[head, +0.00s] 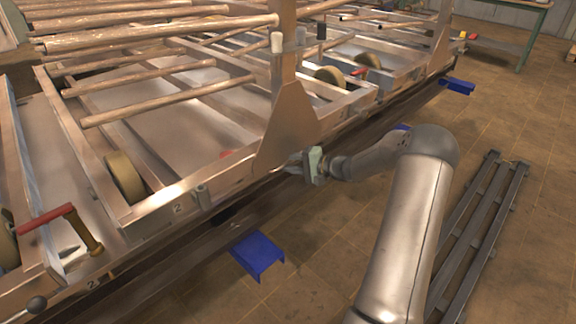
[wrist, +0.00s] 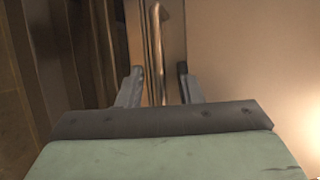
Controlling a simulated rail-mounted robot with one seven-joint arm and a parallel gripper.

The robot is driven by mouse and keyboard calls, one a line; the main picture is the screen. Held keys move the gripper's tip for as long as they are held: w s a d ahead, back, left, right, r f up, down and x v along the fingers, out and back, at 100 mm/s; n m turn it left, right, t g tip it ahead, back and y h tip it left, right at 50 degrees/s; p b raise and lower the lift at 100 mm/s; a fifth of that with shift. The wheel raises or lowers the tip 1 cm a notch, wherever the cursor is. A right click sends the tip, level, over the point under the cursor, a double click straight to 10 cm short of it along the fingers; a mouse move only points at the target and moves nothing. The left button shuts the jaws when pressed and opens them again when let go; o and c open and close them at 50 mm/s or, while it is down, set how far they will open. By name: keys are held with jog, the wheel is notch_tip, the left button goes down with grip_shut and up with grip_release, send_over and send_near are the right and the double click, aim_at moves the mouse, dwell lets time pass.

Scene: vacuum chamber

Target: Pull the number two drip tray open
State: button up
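My gripper (head: 292,163) is at the front edge of the metal frame, beside the foot of a wide upright post. In the wrist view my gripper (wrist: 158,84) is open, its two dark fingers apart. A slim metal bar handle (wrist: 156,45) on a flat strip lines up with the gap between them. I cannot tell whether it is in reach of the fingertips. A drip tray's front is not clearly distinguishable in the head view.
Blue brackets (head: 257,252) (head: 457,86) stick out low from the frame's front. A red-handled lever (head: 47,218) and a black-knobbed lever (head: 36,304) are at the left. Dark metal rails (head: 487,215) lie on the tiled floor at right. Floor in front of the frame is mostly open.

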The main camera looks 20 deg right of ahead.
jog(key=shift+w+a, duration=0.25)
jog(key=shift+a, duration=0.05)
grip_shut()
jog(key=s+d, duration=0.3)
jog(key=s, duration=0.7)
jog(key=s+d+p, duration=0.1)
jog(key=s+d, duration=0.3)
jog(key=s, duration=0.7)
jog(key=s+d+p, duration=0.1)
jog(key=s+d, duration=0.3)
jog(key=s, duration=0.7)
jog(key=shift+s+d, duration=0.15)
jog(key=shift+d, duration=0.1)
grip_release()
